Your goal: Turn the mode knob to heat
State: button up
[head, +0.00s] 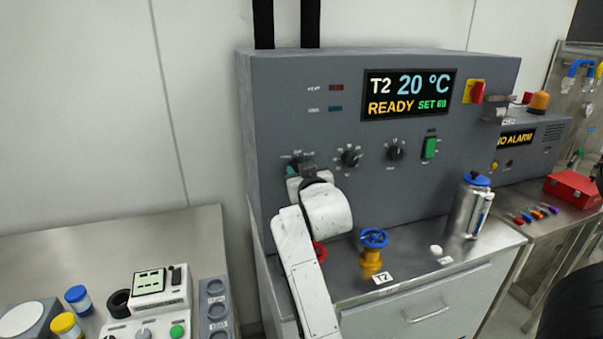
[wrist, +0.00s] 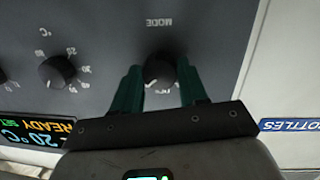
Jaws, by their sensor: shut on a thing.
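The black mode knob (wrist: 159,71) sits on the grey panel under the upside-down word MODE in the wrist view. My gripper (wrist: 158,88) is shut on it, with one green finger on each side. A light pointer mark shows on the knob's lower edge, but the labels there are too small and partly covered to read the setting. In the head view my gripper (head: 295,168) is against the panel's left part and hides most of the knob. The display (head: 408,95) reads T2, 20 °C, READY, SET 60.
More black knobs (head: 351,156) and a green switch (head: 430,148) are right of my gripper. A red-yellow switch (head: 476,91) is beside the display. Below stand a blue-wheeled yellow valve (head: 372,250) and a metal flask (head: 468,205). A red handwheel (head: 319,252) is partly behind my arm.

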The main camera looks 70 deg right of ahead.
dwell(0.4)
jog(key=o, duration=1.1)
jog(key=shift+c, duration=0.2)
jog(key=shift+s+a, duration=0.1)
jog(key=b+v, duration=0.2)
jog(key=v, duration=0.8)
jog(key=shift+a, duration=0.25)
jog(key=shift+s, duration=0.15)
